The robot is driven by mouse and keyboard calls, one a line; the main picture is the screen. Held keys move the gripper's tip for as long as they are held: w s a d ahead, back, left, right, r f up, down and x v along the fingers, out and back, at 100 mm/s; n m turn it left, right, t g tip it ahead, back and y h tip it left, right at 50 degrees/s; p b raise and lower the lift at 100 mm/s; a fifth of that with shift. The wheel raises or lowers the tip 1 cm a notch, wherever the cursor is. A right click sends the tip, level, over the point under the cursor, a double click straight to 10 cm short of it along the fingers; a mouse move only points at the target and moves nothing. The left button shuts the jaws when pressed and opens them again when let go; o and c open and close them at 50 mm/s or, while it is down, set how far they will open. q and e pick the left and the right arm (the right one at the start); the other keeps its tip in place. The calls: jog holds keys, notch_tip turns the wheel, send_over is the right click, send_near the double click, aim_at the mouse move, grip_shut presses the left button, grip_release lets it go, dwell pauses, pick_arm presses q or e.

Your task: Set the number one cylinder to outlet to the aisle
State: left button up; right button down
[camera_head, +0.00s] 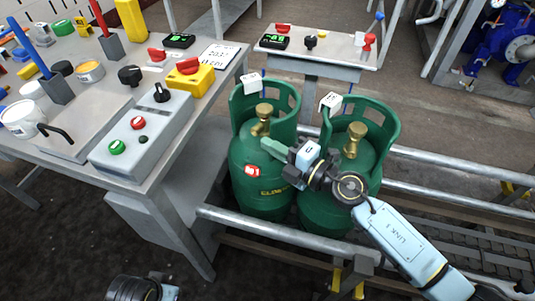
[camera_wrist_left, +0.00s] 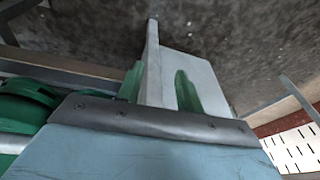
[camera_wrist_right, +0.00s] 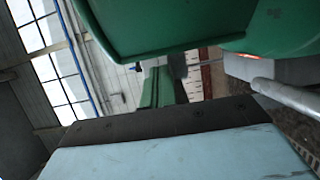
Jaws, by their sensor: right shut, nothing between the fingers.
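Two green gas cylinders stand upright side by side on the conveyor: a left one (camera_head: 262,185) with a red-and-white label and a right one (camera_head: 325,218). Each has a brass valve and a white tag on its collar; I cannot read a number on either. My right gripper (camera_head: 270,147) is shut and empty, its fingertips in front of the left cylinder's upper body, below its valve (camera_head: 263,116); I cannot tell whether they touch. My right arm hides part of the right cylinder. My left gripper's fingers (camera_wrist_left: 159,72) are apart and empty; the head view shows only part of that arm.
A workbench (camera_head: 226,92) at left carries a grey button box (camera_head: 142,135), a yellow switch box (camera_head: 189,79), tools and pots. A small table (camera_head: 335,62) stands behind the cylinders. Metal rails (camera_head: 440,175) run along the conveyor to the right, where rollers lie empty.

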pick_arm(q)
jog(key=shift+d+r, duration=0.2)
jog(key=shift+r, duration=0.2)
pick_arm(e)
jog(key=shift+w+d, duration=0.2)
jog(key=shift+d, duration=0.1)
